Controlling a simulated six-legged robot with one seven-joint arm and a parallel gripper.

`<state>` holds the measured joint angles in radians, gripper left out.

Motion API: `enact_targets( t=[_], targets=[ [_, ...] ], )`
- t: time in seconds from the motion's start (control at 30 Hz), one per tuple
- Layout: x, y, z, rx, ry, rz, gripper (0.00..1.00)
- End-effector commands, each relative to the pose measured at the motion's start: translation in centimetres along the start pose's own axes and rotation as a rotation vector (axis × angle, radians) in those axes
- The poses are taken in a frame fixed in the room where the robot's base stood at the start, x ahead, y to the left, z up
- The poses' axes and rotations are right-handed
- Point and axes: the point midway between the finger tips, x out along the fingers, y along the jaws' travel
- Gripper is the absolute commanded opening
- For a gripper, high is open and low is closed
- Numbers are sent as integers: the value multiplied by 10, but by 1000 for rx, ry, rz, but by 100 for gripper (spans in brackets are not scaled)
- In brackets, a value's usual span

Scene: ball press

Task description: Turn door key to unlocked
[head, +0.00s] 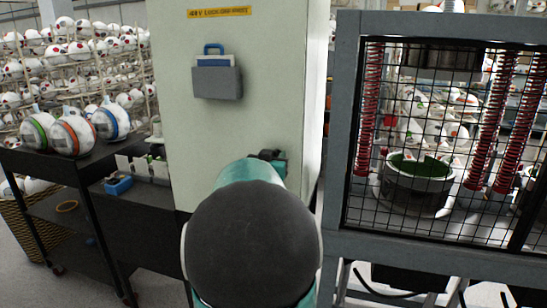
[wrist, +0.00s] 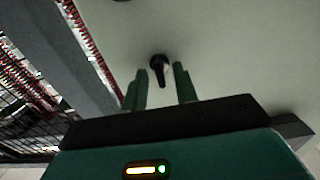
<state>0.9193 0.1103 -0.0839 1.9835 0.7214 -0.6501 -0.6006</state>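In the wrist view a small black key or knob (wrist: 157,68) sticks out of the pale door face, its narrow end pointing down in the picture. My gripper (wrist: 161,74) is open, with one green finger on each side of the key. The key lies between the fingertips, and I see a gap on both sides; whether its depth reaches between them I cannot tell. In the head view the pale cabinet (head: 240,120) stands in the middle. My own arm hides the key there, and only a dark bit of my gripper (head: 272,156) shows near the door face.
A grey-framed press cage (head: 345,120) with red springs stands close on the right of the cabinet. A blue-grey holder (head: 217,80) hangs on the cabinet. On the left, a dark cart (head: 60,170) carries several white balls, with ball racks (head: 80,60) behind.

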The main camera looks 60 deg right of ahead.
Motion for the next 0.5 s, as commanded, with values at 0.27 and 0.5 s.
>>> enact_targets(
  t=[0.27, 0.5],
  targets=[
    [0, 0, 0, 0, 0, 0, 0],
    [0, 0, 0, -15, 0, 0, 0]
  ],
)
